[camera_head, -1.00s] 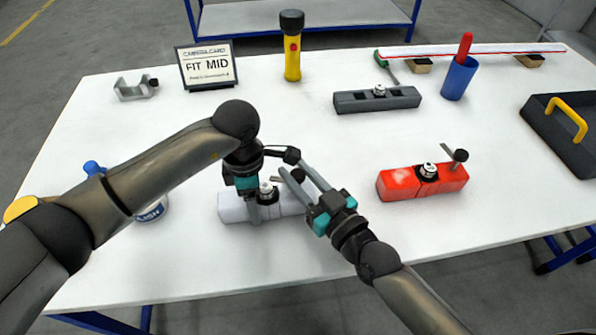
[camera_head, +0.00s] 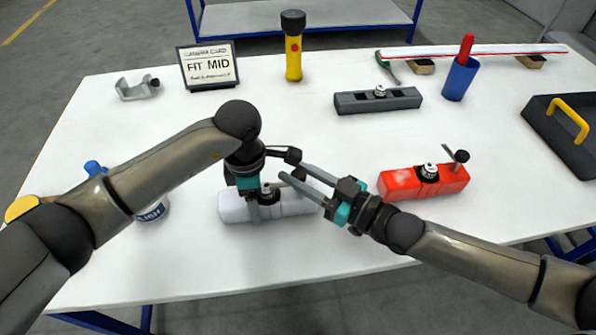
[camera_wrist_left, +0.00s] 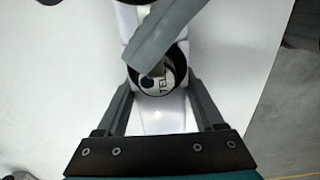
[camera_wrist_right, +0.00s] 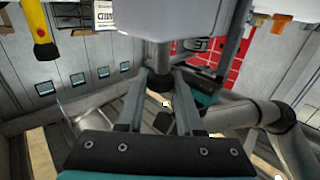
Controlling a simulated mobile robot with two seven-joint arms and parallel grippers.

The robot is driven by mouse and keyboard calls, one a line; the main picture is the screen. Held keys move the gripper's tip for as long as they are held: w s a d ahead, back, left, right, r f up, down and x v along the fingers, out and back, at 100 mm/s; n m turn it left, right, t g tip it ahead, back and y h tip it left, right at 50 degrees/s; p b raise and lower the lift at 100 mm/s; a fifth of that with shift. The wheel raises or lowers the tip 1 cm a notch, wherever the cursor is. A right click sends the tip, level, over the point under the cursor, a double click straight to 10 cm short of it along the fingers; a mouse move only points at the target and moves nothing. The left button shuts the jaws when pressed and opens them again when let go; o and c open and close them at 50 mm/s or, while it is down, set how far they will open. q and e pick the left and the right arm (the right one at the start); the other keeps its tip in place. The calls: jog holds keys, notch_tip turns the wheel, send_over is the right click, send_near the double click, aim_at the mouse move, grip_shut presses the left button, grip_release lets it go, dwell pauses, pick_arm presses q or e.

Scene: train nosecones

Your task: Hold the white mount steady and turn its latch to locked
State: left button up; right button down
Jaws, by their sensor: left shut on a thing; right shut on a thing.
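The white mount (camera_head: 232,207) lies on the table in front of me, with a round black-and-white latch hub (camera_head: 268,189) on top. The hub also shows in the left wrist view (camera_wrist_left: 161,82), partly covered by a grey finger of the other gripper. My left gripper (camera_head: 254,212) comes down from above, shut across the mount's body (camera_wrist_left: 158,122). My right gripper (camera_head: 291,174) reaches in from the right, shut on the latch's lever (camera_head: 299,174) above the mount's right part. In the right wrist view its fingers close around a grey post (camera_wrist_right: 160,60). The lever is mostly hidden.
A red mount (camera_head: 405,183) with a raised lever stands just right of my right gripper. A dark grey mount (camera_head: 350,103) is farther back.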

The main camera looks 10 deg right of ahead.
pick_arm(q)
jog(key=shift+s+d, duration=0.1)
jog(key=shift+d, duration=0.05)
jog(key=shift+f, duration=0.1)
pick_arm(e)
jog(key=c, duration=0.5)
grip_release()
jog(key=shift+c, duration=0.2)
jog(key=shift+d, duration=0.1)
pick_arm(q)
jog(key=shift+a, duration=0.2)
pick_arm(e)
jog(key=v, duration=1.2)
pick_arm(q)
jog(key=o, duration=1.6)
jog(key=shift+c, duration=0.2)
